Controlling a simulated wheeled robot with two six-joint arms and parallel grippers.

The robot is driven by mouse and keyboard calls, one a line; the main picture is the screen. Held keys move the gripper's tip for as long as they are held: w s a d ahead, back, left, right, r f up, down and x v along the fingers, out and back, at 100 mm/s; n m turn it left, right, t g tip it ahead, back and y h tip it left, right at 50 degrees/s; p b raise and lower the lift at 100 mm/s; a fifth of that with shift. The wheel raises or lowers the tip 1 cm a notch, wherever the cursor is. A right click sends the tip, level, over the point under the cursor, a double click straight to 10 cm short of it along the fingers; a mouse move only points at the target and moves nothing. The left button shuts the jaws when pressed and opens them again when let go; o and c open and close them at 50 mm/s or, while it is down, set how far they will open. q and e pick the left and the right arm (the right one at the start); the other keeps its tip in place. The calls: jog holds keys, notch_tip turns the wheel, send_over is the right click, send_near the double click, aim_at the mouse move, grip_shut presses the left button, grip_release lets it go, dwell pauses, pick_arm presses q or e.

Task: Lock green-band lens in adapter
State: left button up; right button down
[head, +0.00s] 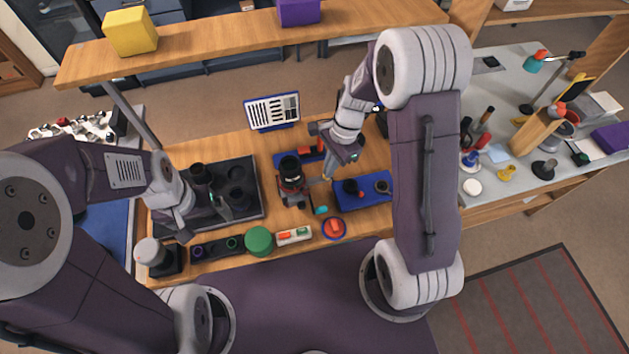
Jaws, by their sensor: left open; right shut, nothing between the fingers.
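A black upright cylinder with a reddish band (290,170), possibly the adapter with a lens in it, stands at the middle of the wooden bench. A small round part with a green ring (232,243) sits in a dark strip near the front edge; I cannot tell if it is the green-band lens. My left gripper (224,208) is open and empty, over the dark tray (254,214). My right gripper (328,177) is shut and empty, just right of the upright cylinder. Whether it touches the cylinder cannot be told.
A black cylinder (200,174) stands in the tray. A green round lid (259,241), a small white tray (293,236) and a blue round dish (334,227) line the front. A blue mat (361,203) holds dark parts. A white chart (272,111) stands behind.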

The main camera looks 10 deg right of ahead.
jog(key=a+f, duration=0.1)
jog(key=s+a+f, duration=0.1)
jog(key=a, duration=0.1)
jog(key=a+f+p, duration=0.1)
jog(key=f, duration=0.1)
jog(key=shift+s+a, duration=0.25)
jog(key=shift+s, duration=0.05)
jog(key=shift+a, duration=0.1)
